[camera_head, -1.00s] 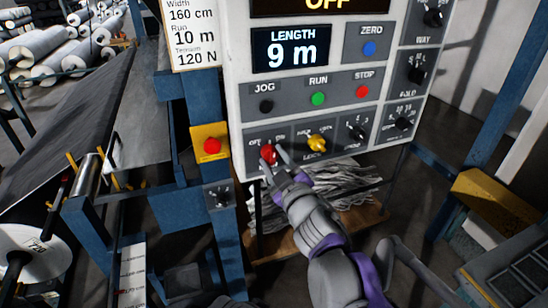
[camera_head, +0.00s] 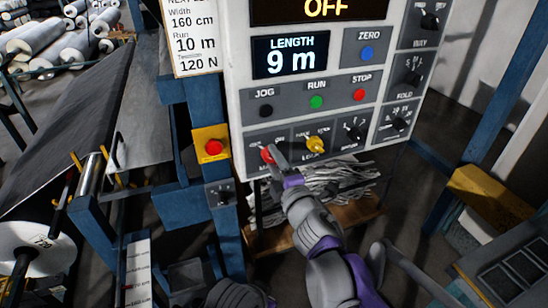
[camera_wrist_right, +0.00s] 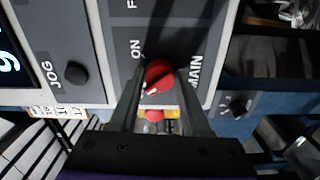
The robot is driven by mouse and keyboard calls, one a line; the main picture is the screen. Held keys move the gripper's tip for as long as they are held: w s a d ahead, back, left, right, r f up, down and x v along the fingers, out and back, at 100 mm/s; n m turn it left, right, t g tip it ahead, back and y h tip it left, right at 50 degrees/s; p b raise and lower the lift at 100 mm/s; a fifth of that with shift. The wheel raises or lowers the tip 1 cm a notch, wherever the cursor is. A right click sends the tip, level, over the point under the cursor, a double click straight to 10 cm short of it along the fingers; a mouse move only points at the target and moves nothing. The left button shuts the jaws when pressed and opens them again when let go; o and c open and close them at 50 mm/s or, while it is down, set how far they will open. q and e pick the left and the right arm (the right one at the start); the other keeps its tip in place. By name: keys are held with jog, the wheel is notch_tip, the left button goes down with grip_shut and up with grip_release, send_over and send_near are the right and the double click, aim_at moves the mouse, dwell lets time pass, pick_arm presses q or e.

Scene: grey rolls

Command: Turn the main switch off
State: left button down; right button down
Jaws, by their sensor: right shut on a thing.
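The main switch is a red rotary knob (camera_head: 266,155) at the lower left of the white control panel (camera_head: 237,95). My right gripper (camera_head: 270,158) is at the knob. In the right wrist view the knob (camera_wrist_right: 158,75) sits between the two fingers of the right gripper (camera_wrist_right: 160,82), which are shut on it. A white mark on the knob points to the lower left in that view, away from the ON label. The OFF label is not readable there; a finger covers part of the plate. My left gripper is not in view.
The yellow knob (camera_head: 315,144) is just right of the main switch. Green (camera_head: 317,102) and red (camera_head: 359,95) buttons are above. A red button on a yellow box (camera_head: 212,147) is left of the panel. The panel's top display reads OFF (camera_head: 326,8).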

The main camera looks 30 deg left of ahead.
jog(key=shift+n, duration=0.5)
jog(key=shift+c, duration=1.8)
grip_release()
jog(key=v, duration=1)
jog(key=shift+s+d+b, duration=0.25)
jog(key=shift+s+b, duration=0.05)
jog(key=shift+b, duration=0.15)
